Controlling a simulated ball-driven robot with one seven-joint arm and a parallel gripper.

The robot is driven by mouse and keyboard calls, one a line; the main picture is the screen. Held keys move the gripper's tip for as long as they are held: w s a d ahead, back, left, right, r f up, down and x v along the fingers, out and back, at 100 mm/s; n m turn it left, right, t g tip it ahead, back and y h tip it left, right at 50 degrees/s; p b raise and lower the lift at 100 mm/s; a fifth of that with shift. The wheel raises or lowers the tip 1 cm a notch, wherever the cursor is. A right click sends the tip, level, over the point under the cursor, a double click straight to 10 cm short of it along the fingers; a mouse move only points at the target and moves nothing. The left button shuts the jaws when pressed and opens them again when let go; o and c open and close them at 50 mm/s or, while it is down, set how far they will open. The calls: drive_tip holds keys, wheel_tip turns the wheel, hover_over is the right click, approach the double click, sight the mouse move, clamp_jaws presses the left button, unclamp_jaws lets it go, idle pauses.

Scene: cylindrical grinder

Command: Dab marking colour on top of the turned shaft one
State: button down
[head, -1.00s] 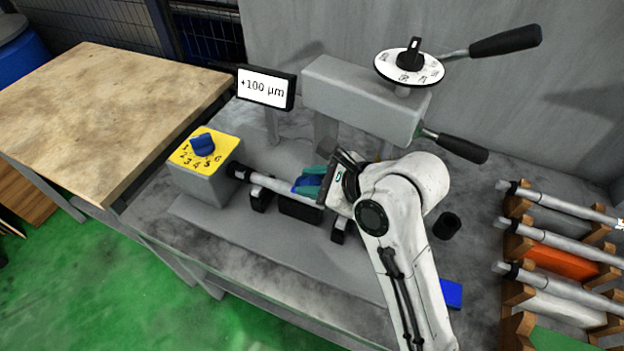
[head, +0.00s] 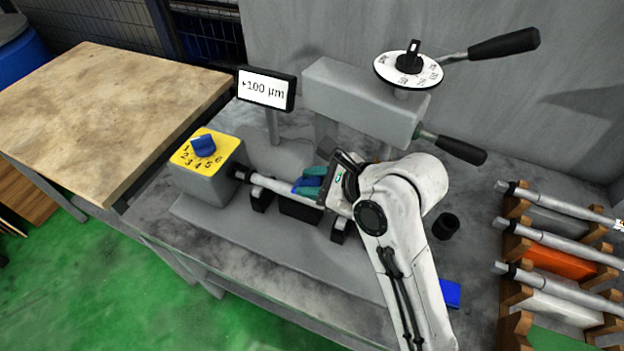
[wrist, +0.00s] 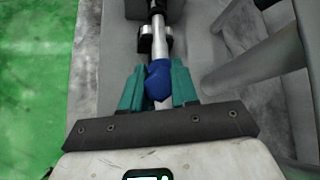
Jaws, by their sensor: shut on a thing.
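A pale metal shaft (head: 268,184) lies in the grinder, its left end at the grey headstock with the yellow dial plate. It also shows in the wrist view (wrist: 159,35). My gripper (head: 311,183) is at the shaft's middle, its teal fingers shut on a blue piece (wrist: 158,80). In the wrist view the blue piece lies over the shaft between the fingers (wrist: 158,88). Whether it touches the shaft's top, and any colour mark beneath it, I cannot tell. The shaft's right part is hidden by my gripper and arm.
A rack (head: 517,231) at right holds several shafts. A black cup (head: 446,227) and a blue block (head: 451,293) are on the bench near my arm. The grey wheel housing (head: 362,100) and its handle (head: 462,149) stand behind. The display (head: 265,87) reads +100 µm.

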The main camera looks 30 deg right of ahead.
drive_tip(key=shift+r+p, duration=3.4)
drive_tip(key=shift+p, duration=0.75)
